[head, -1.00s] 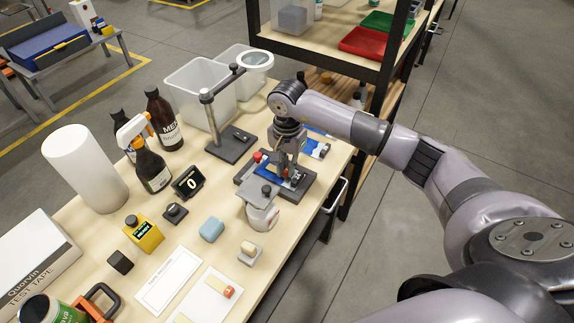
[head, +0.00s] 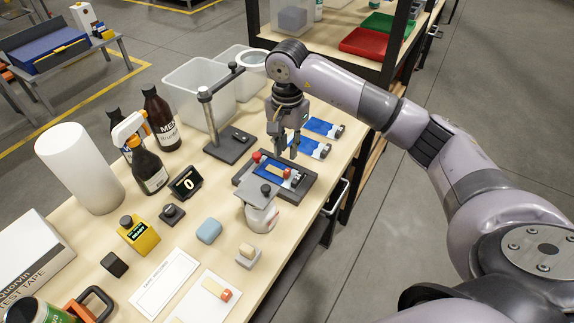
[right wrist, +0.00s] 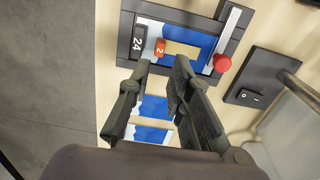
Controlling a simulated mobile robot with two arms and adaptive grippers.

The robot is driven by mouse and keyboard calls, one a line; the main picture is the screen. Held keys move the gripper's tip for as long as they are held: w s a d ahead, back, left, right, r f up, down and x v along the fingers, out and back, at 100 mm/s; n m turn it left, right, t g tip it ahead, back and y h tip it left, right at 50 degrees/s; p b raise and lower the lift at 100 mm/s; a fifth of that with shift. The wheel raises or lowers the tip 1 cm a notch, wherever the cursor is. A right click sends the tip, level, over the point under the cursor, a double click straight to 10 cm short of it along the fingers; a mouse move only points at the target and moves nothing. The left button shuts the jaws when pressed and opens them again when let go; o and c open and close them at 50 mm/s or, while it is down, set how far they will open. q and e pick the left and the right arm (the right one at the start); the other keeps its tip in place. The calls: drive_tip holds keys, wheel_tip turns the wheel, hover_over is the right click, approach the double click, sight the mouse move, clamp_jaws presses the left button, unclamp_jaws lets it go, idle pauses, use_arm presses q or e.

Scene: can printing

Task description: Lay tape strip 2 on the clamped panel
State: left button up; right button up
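The clamped panel is blue and white (head: 268,164), held in a dark fixture (head: 305,188) with a red knob. It also shows at the top of the right wrist view (right wrist: 205,42). Tape strip 2, a tan strip (right wrist: 182,48) with an orange tab marked 2 (right wrist: 160,47), lies across the panel. The strip also shows in the head view (head: 274,171). My right gripper (head: 287,153) is above and behind the panel, apart from it. In the right wrist view its fingers (right wrist: 163,66) are spread and empty. My left gripper is not in view.
Two more blue panels (head: 308,147) (head: 321,127) lie behind the fixture. A stand with a ring lens (head: 208,115) is to its left, and a squat jar (head: 262,216) stands close in front. A white sheet (head: 195,305) with tape pieces lies at the front.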

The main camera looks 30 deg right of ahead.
drive_tip(key=shift+r+b, duration=0.45)
drive_tip(key=shift+r, duration=2)
